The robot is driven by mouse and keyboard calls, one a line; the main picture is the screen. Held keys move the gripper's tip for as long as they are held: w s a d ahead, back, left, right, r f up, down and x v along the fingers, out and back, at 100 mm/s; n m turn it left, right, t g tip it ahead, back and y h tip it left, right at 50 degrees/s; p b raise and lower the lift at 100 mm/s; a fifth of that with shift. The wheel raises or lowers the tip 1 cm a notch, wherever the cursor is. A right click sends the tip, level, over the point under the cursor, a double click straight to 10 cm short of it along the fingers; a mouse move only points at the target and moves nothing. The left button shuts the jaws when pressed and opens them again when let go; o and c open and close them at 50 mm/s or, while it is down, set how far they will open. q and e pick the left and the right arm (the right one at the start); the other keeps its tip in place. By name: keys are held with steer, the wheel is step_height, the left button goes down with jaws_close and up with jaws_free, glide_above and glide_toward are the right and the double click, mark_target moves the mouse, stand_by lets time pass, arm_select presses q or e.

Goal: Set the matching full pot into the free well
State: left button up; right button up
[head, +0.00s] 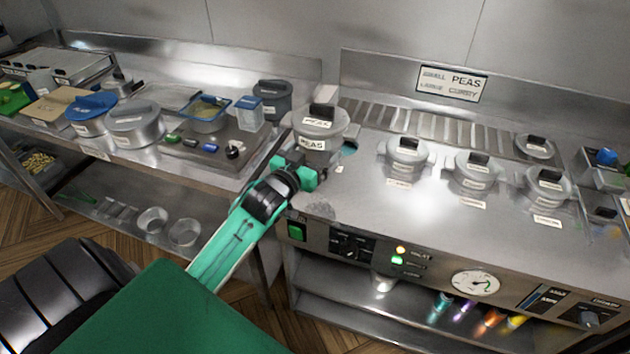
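A grey lidded pot (319,133) with a black lid knob and white labels reading PEAS is at the left end of the range top (370,215). My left gripper (300,166) is at its lower front and seems shut on it; the contact is partly hidden. The pot looks raised, and what lies beneath it is hidden. A dark and teal patch (349,149) shows just right of it. Three smaller lidded pots, left (408,157), middle (478,173) and right (548,188), stand in a row with labels before them. My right gripper is not in view.
A wall sign (449,84) reads SMALL PEAS, LARGE CURRY. The left counter holds a large grey pot (135,125), a blue-lidded pot (91,113), a blue-rimmed tray (206,112) and a dark pot (272,98). A slatted strip (440,128) runs behind the row.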

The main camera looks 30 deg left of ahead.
arm_select(q)
step_height(320, 180, down, 10)
steer(key=shift+r+p, duration=0.1)
steer(key=shift+p, duration=0.25)
stand_by(0.4)
steer(key=o, duration=1.4)
steer(key=shift+f, duration=0.3)
steer(key=shift+c, duration=0.2)
steer(key=shift+r, duration=0.15)
steer(key=shift+s, duration=0.55)
steer(key=s+b, duration=0.2)
steer(key=s, duration=0.9)
steer(key=shift+d, duration=0.25)
